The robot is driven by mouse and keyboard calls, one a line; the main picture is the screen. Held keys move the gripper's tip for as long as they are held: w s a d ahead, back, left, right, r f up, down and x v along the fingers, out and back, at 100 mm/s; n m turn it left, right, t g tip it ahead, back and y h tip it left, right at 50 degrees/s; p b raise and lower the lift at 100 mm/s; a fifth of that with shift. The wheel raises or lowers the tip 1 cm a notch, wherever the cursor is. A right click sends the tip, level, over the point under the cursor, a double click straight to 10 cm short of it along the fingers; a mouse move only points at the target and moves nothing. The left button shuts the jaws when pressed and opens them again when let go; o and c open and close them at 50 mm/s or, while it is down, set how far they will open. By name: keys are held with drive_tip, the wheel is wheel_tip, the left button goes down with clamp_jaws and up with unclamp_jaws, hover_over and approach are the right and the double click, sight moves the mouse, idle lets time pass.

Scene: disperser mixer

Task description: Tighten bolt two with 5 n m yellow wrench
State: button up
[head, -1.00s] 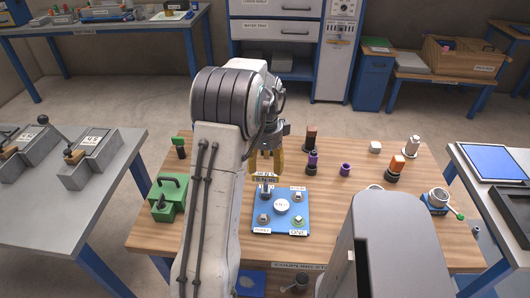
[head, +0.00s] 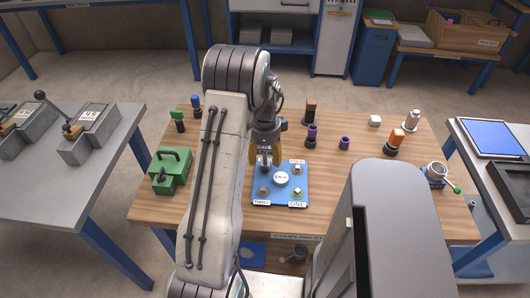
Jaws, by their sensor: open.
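A blue plate (head: 284,196) lies on the wooden table, with a round white disc (head: 281,179) in its middle. Labelled bolts stand at its corners: three (head: 263,191) front left, one (head: 298,193) front right and four (head: 298,170) back right. My gripper (head: 265,162) points down over the back left corner, its yellow-sided fingers apart. It largely hides that corner, where bolt two would be. A small dark labelled piece shows between the fingers; I cannot tell what it is or whether they touch it. I cannot make out a separate yellow wrench.
A green box (head: 171,172) with a handle stands at the left. A round device (head: 436,172) sits at the right edge. Side benches flank the table.

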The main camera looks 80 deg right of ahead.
clamp_jaws()
drive_tip(key=c, duration=0.7)
unclamp_jaws()
drive_tip(key=shift+c, duration=0.2)
clamp_jaws()
drive_tip(key=m, duration=0.3)
drive_tip(key=shift+f, duration=0.1)
drive_tip(key=shift+w+a+m+b, duration=0.1)
drive_tip(key=shift+m+b, duration=0.25)
drive_tip(key=shift+m, duration=1.05)
